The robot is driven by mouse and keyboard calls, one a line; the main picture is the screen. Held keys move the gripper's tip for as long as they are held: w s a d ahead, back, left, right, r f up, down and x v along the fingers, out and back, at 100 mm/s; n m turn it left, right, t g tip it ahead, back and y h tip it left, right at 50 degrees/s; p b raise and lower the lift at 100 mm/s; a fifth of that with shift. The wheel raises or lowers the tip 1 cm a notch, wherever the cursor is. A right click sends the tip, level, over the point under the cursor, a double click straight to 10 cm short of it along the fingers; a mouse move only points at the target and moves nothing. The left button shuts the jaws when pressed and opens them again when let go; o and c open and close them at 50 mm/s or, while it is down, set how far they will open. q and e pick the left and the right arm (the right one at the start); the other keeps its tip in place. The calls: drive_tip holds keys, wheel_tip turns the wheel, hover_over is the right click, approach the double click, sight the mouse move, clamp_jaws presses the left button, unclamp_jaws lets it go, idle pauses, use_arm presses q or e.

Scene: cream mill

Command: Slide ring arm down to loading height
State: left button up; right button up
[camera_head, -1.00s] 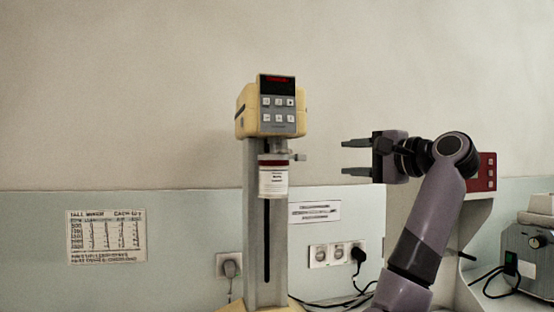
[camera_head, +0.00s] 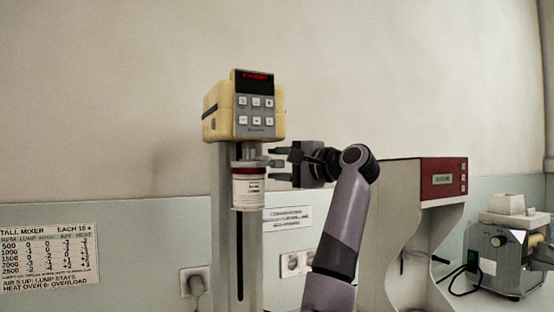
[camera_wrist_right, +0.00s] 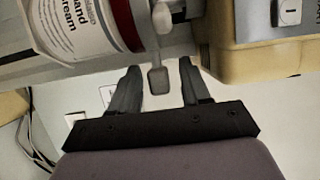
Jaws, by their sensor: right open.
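The tall mixer has a yellow and grey head (camera_head: 243,112) on a vertical grey column (camera_head: 224,262) with a dark slot. Just under the head, the ring arm carries a white jar (camera_head: 249,190) with a dark red band. The ring arm's small grey tab (camera_head: 275,162) sticks out to the right; the wrist view shows the tab (camera_wrist_right: 158,78) reaching between my fingers. My right gripper (camera_head: 277,165) is open, its fingers on either side of the tab; the wrist view shows the right gripper (camera_wrist_right: 160,76) with gaps beside it. My left gripper is not in view.
The yellow mixer head is close to my right fingers in the wrist view. A red-topped machine (camera_head: 443,180) stands right of my arm, and a grey device (camera_head: 505,250) farther right. A chart (camera_head: 48,242) and sockets (camera_head: 294,264) are on the wall.

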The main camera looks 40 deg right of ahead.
drive_tip(key=shift+w, duration=0.3)
clamp_jaws()
wheel_tip(320, 180, down, 3)
drive_tip(key=shift+r+b, duration=0.2)
drive_tip(key=shift+b, duration=0.7)
unclamp_jaws()
